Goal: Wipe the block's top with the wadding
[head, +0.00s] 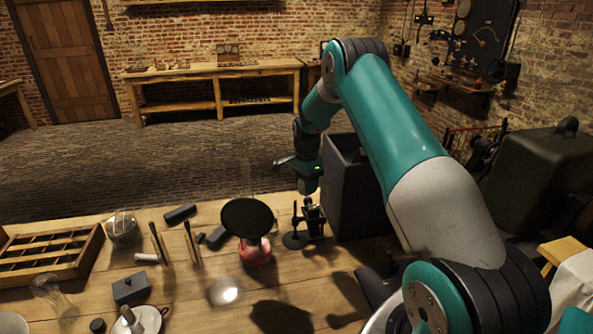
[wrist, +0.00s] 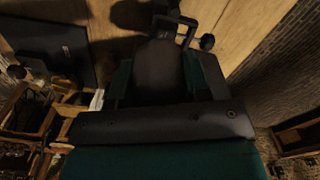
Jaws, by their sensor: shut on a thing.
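My gripper (head: 310,192) points down over the right part of the bench, beside the large dark box. Its jaws are shut on a small pale grey piece (head: 309,202), which looks like the wadding but is too small to be sure. A dark upright piece (head: 314,222) stands just below it; I cannot tell whether they touch. In the wrist view my dark gripper body (wrist: 160,75) hides what the jaws hold.
A black stand (head: 295,238) is just left of my gripper. A black round disc (head: 247,217) rises above a red base (head: 255,254). A dark box (head: 352,190) stands close on the right. A wooden compartment tray (head: 45,283) and a glass jar (head: 123,229) are at left.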

